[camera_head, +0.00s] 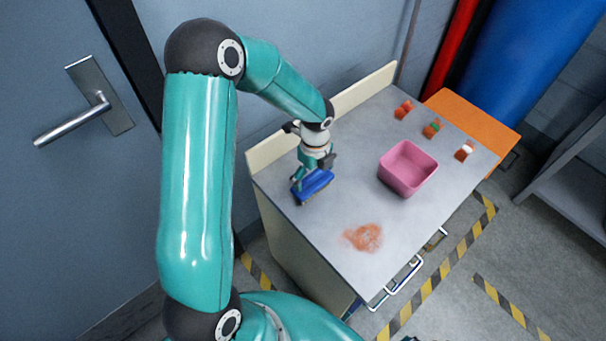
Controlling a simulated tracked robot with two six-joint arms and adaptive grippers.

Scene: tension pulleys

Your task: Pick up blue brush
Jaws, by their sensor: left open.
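The blue brush (315,186) lies on the grey table top near its left edge. My left gripper (307,176) is right at the brush, pointing down, with its fingers beside or around the brush's upper part. It is open. Whether the fingers touch the brush cannot be told at this size. My left arm comes in from the left and arches over to the table. My right gripper is not in view.
A pink bin (408,167) stands on the table (330,230) to the right. A reddish-brown stain (364,237) lies in front. Several small orange-based items, one of them here (404,109), stand at the back right. A raised board (360,92) edges the back.

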